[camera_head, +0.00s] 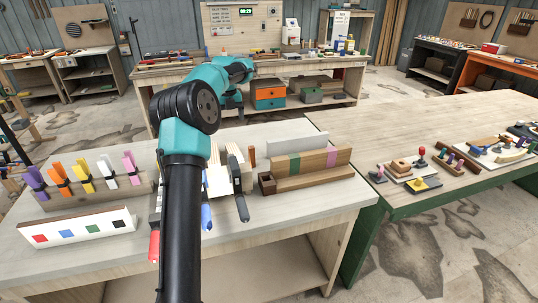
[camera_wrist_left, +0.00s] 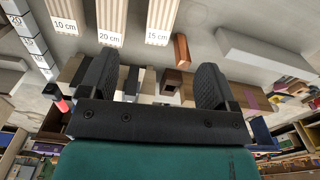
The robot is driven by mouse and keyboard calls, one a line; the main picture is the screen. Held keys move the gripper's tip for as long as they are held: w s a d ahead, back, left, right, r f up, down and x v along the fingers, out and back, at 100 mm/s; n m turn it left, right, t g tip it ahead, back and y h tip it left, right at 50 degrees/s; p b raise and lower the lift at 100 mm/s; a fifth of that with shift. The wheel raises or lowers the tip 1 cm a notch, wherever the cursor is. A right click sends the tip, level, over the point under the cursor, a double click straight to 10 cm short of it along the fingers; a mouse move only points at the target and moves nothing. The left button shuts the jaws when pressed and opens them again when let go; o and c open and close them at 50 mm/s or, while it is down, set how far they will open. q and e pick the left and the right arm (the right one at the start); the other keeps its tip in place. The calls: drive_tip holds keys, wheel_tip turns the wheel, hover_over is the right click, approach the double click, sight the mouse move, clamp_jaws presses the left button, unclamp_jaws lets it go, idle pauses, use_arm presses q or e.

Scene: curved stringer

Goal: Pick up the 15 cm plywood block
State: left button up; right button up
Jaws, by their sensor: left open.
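The 15 cm plywood block (camera_wrist_left: 161,17) shows at the top of the left wrist view, pale and striped, with its label facing the camera. The 20 cm block (camera_wrist_left: 112,20) and the 10 cm block (camera_wrist_left: 66,14) are to its left. In the head view, pale plywood pieces (camera_head: 218,181) stand on the near bench, partly behind my arm; I cannot tell which is the 15 cm one. My left gripper (camera_wrist_left: 155,78) is open and empty, apart from the blocks. In the head view it (camera_head: 232,104) is small and dark beyond the blocks. My right gripper is not in view.
A small brown box (camera_head: 267,184), a reddish-brown peg (camera_head: 252,156) and a long wooden piece with green and pink bands (camera_head: 313,165) lie right of the blocks. Coloured clamps (camera_head: 83,177) and a white colour-marked strip (camera_head: 77,231) are at the left. The green-framed table (camera_head: 375,130) has free room.

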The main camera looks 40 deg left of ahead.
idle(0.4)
use_arm(q)
hover_over(234, 151)
drive_tip(key=f, duration=1.1)
drive_tip(key=shift+s, duration=0.25)
drive_tip(key=shift+f, duration=0.55)
drive_tip(key=shift+f, duration=0.1)
drive_tip(key=shift+w+d+f, duration=0.15)
drive_tip(key=shift+f, duration=2.4)
drive_tip(key=shift+c, duration=0.3)
